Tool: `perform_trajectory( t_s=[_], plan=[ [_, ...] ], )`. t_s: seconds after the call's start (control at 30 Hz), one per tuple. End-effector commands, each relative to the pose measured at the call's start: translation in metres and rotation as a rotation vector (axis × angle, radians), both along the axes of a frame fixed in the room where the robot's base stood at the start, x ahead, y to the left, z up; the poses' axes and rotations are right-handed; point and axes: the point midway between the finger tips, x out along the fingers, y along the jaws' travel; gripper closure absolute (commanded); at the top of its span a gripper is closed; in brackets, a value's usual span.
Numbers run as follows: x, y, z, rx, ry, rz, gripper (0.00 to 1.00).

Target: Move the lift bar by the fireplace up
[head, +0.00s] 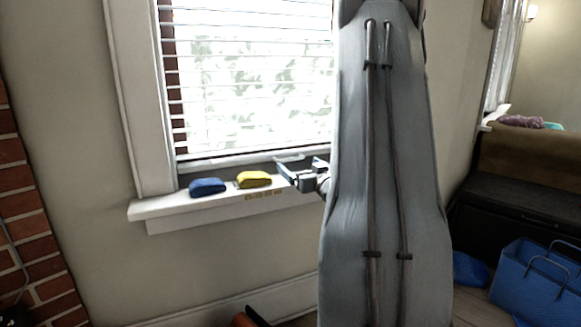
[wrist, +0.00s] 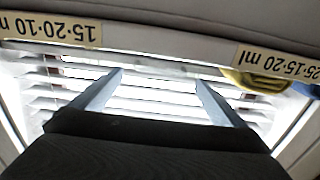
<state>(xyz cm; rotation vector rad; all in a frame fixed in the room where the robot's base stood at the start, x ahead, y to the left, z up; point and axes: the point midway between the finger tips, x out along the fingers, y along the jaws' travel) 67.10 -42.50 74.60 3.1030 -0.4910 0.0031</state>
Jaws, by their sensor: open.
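The white slatted blind (head: 250,85) covers the window, with a pale rail (head: 240,160) across its foot just above the sill; I take this rail for the lift bar, but cannot be sure. My gripper (head: 288,170) is at the right part of the sill, close in front of the window's lower edge and right of the yellow bundle. In the wrist view my gripper (wrist: 158,77) is open, its two fingers spread wide with nothing seen between them but bright slats behind. My arm hides the right side of the window. Contact with the rail cannot be told.
A blue bundle (head: 207,187) and a yellow bundle (head: 254,179) lie on the white sill (head: 165,208). Labels (wrist: 278,62) show along the sill edge. Brick (head: 25,215) stands at left. A blue bag (head: 540,280) and dark bench (head: 520,205) are at right.

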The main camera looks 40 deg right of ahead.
Motion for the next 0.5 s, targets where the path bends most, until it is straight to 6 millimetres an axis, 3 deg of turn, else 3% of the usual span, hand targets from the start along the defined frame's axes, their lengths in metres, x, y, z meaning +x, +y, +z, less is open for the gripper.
perform_trajectory(
  t_s=[0.3, 0.5],
  plan=[
    [0.045, -0.014, -0.001, -0.001, 0.001, 0.001, 0.06],
    [0.064, -0.02, 0.0, -0.001, 0.001, 0.0, 0.06]
  ],
)
